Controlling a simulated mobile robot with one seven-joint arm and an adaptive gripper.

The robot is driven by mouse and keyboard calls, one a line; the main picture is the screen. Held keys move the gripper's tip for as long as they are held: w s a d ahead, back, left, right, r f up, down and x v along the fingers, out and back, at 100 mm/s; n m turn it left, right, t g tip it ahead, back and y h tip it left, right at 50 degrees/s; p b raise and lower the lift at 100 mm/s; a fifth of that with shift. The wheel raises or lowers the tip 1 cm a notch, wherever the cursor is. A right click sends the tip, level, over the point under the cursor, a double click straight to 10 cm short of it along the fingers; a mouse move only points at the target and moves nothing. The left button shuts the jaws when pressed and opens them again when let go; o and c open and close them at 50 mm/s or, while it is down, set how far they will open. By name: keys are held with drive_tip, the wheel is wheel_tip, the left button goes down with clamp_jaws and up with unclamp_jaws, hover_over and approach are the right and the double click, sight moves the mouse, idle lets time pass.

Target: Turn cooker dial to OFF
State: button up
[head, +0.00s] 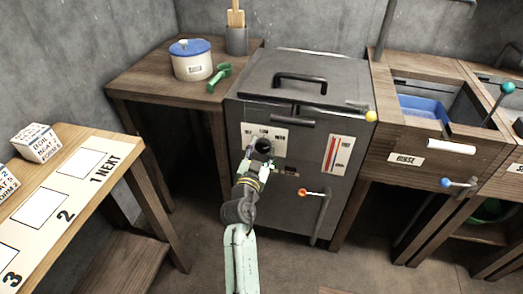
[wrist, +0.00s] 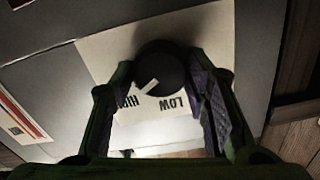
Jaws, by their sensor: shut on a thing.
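The cooker dial (head: 264,146) is a round black knob on the white label plate (head: 281,140) on the cooker's front. In the wrist view, my gripper (wrist: 160,78) has one finger on each side of the black dial (wrist: 160,62) and is shut on it. The wrist picture is turned, so the words LOW and HIGH show upside down. A white pointer mark on the dial lies towards the word HIGH. The OFF mark cannot be read in the wrist view. In the head view my gripper (head: 257,163) partly covers the dial and plate.
The grey cooker (head: 240,180) has a lid handle on top, a red-and-white gauge (head: 336,154) and an orange-knobbed lever (head: 304,192). A side table (head: 135,80) with a blue-lidded pot (head: 192,62) stands left. A sink unit marked RINSE (head: 406,159) stands right.

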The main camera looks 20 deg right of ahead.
drive_tip(key=shift+n, duration=0.4)
drive_tip(key=n, duration=0.4)
drive_tip(key=shift+n, duration=0.3)
drive_tip(key=n+p, duration=0.2)
drive_tip(key=n, duration=0.4)
drive_tip(key=shift+a+n, duration=0.1)
drive_tip(key=shift+n, duration=0.2)
drive_tip(key=n+p, duration=0.2)
drive_tip(key=n, duration=0.4)
drive_tip(key=shift+p, duration=0.35)
drive_tip(key=n+p, duration=0.2)
drive_tip(key=n, duration=0.3)
drive_tip(key=shift+f+n+p, duration=0.1)
drive_tip(key=shift+n+p, duration=0.2)
drive_tip(key=shift+n, duration=0.1)
drive_tip(key=o, duration=1.2)
drive_tip(key=shift+c, duration=0.2)
